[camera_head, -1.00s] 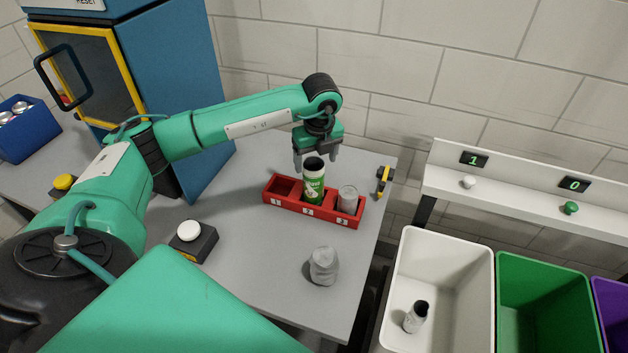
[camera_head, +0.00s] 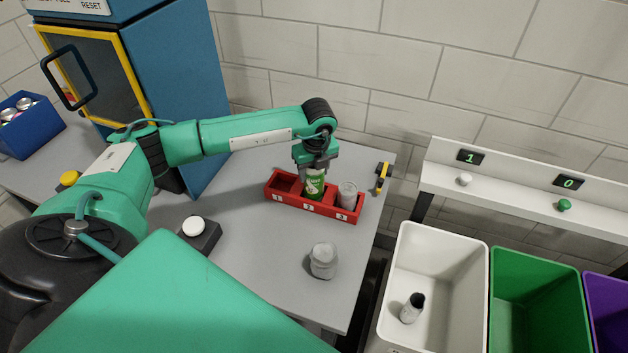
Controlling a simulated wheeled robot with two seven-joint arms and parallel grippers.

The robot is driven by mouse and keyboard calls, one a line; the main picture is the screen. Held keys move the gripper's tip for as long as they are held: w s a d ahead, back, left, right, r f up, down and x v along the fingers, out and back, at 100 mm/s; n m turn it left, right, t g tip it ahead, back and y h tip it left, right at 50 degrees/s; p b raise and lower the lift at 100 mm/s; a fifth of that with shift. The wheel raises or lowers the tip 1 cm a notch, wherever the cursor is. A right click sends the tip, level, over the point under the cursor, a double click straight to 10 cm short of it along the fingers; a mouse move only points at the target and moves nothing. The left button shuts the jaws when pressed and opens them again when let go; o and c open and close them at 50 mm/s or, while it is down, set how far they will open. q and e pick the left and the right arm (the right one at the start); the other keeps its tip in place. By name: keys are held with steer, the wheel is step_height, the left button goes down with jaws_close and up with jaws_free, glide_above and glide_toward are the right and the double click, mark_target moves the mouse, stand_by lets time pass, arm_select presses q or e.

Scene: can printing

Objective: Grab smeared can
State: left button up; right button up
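A green and white can (camera_head: 314,186) stands upright in the middle slot, number 2, of the red rack (camera_head: 290,203). My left gripper (camera_head: 315,168) points down over this can, with its fingers at the can's top; whether they touch it I cannot tell. A grey-white can (camera_head: 348,195) stands in slot 3. Slot 1 is empty. Another grey-white object (camera_head: 323,260) stands on the table in front of the rack. Smears cannot be made out clearly at this size. My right gripper is not in view.
A white bin (camera_head: 440,280) holds one can (camera_head: 411,308); a green bin (camera_head: 535,300) and a purple bin (camera_head: 606,310) stand beside it. A blue cabinet (camera_head: 180,90) stands at left.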

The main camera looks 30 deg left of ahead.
arm_select(q)
steer(key=c, duration=0.3)
steer(key=shift+r, duration=0.1)
